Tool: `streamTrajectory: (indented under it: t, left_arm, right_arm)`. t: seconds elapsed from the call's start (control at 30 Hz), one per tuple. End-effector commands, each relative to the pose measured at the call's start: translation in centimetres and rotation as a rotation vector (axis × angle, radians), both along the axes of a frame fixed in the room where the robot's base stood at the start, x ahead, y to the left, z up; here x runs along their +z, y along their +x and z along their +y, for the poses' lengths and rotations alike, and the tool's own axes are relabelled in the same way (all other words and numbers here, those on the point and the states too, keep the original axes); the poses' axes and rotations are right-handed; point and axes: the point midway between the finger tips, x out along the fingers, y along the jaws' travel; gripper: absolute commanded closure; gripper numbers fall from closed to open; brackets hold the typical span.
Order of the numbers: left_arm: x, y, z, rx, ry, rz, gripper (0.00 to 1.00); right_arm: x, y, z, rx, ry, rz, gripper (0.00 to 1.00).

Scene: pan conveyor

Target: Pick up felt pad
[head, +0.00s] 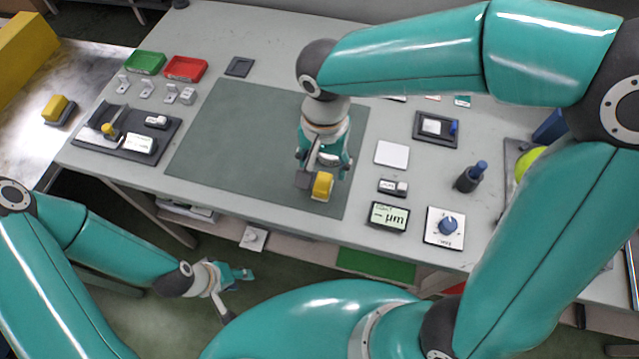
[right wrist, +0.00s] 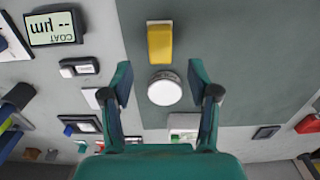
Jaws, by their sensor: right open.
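A flat dark grey square (head: 239,66) lies on the table behind the green mat, right of the red tray; it looks like the felt pad. It also shows in the right wrist view, at the lower right (right wrist: 265,132). My right gripper (head: 322,168) is open and points down over the right part of the mat, away from that square. In the right wrist view its fingers (right wrist: 160,70) are spread with nothing held. A white round disc (right wrist: 165,88) lies below, between them in the picture. My left gripper (head: 238,280) hangs in front of the table; its jaw state is unclear.
A yellow block (head: 322,186) stands on the mat (head: 225,140) near my right gripper. Green (head: 145,62) and red (head: 185,68) trays stand at the back left. A display (head: 388,216) and knob box (head: 445,227) are at the front right. The mat's left half is clear.

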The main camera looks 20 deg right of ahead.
Motion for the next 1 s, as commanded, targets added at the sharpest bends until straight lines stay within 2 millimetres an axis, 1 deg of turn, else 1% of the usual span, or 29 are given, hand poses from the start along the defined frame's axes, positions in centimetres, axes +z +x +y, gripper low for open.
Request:
streamTrajectory:
  t: [0.03, 0.27, 0.37, 0.5, 0.6, 0.7, 0.87, 0.9, 0.97, 1.0]
  left_arm:
    - [-0.1, 0.0, 0.0, 0.000, 0.000, 0.000, 0.60]
    - [0.0, 0.0, 0.0, 0.000, 0.000, 0.000, 0.60]
    - [0.2, 0.0, 0.0, 0.000, 0.000, 0.000, 0.60]
    - [0.3, 0.0, 0.0, 0.000, 0.000, 0.000, 0.60]
    - [0.3, 0.0, 0.0, 0.000, 0.000, 0.000, 0.60]
    - [0.3, 0.0, 0.0, 0.000, 0.000, 0.000, 0.60]
    - [0.3, 0.0, 0.0, 0.000, 0.000, 0.000, 0.60]
    - [0.3, 0.0, 0.0, 0.000, 0.000, 0.000, 0.60]
    - [0.3, 0.0, 0.0, 0.000, 0.000, 0.000, 0.60]
    - [0.3, 0.0, 0.0, 0.000, 0.000, 0.000, 0.60]
  right_arm:
    - [-0.7, 0.0, -0.1, 0.000, -0.002, 0.003, 0.40]
    - [-2.0, -0.1, 0.0, 0.001, 0.000, 0.001, 0.40]
    - [-3.1, -0.1, 0.1, 0.000, -0.001, 0.004, 0.40]
    - [-5.3, -0.2, 0.1, -0.001, -0.002, 0.005, 0.40]
    - [-6.2, -0.2, 0.1, 0.000, -0.001, 0.003, 0.40]
    - [-6.6, -0.1, 0.2, -0.001, 0.000, 0.000, 0.40]
    - [-6.6, -0.1, 0.2, -0.001, 0.001, -0.001, 0.40]
    - [-6.6, -0.1, 0.2, -0.001, 0.001, -0.001, 0.41]
    - [-6.6, -0.1, 0.2, -0.001, 0.001, -0.001, 0.51]
    - [-6.6, -0.1, 0.2, -0.001, 0.001, -0.001, 0.58]
